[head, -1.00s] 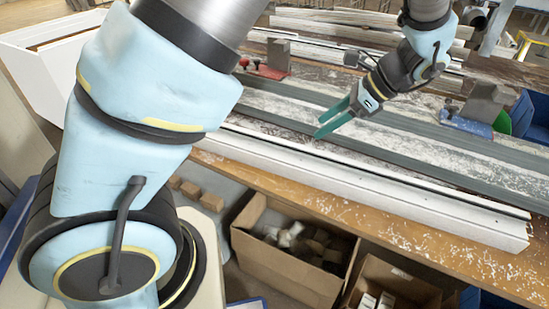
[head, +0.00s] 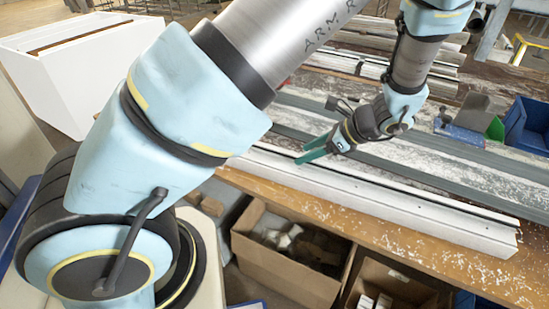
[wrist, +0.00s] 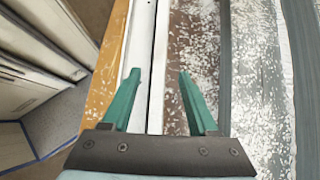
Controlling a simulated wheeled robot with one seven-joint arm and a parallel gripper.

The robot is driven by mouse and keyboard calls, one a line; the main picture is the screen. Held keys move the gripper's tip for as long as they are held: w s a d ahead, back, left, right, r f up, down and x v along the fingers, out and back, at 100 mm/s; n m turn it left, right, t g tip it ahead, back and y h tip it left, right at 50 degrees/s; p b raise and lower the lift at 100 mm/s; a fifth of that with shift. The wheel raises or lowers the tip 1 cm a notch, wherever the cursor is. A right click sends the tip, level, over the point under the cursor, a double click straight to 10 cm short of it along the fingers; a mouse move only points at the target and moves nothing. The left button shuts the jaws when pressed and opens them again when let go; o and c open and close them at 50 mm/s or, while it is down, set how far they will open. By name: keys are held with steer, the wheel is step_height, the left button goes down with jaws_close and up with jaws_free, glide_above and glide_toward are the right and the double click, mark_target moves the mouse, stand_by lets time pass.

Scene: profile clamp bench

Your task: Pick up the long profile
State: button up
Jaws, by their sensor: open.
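The long profile (head: 400,210) is a long white bar with a dark lengthwise groove, lying along the front edge of the bench. In the wrist view the white profile (wrist: 143,45) runs up the picture. My gripper (head: 302,155) is open and empty above the profile, toward its left part in the head view. In the wrist view my gripper (wrist: 160,76) has its left finger over the white bar and its right finger over the bare bench to the right. The profile's left end is hidden behind my arm. I cannot tell the height of the fingertips exactly.
Grey-green strips (head: 430,165) lie behind the profile on the dusty bench (head: 375,245). A clamp-like block (head: 470,108) and a blue bin (head: 527,124) stand at the right. Cardboard boxes (head: 285,280) stand below the front edge.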

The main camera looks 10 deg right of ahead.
steer(key=shift+w+a+f, duration=0.25)
steer(key=shift+a+f, duration=0.1)
steer(key=shift+f, duration=0.1)
jaws_close()
steer(key=shift+r, duration=0.1)
stand_by(1.1)
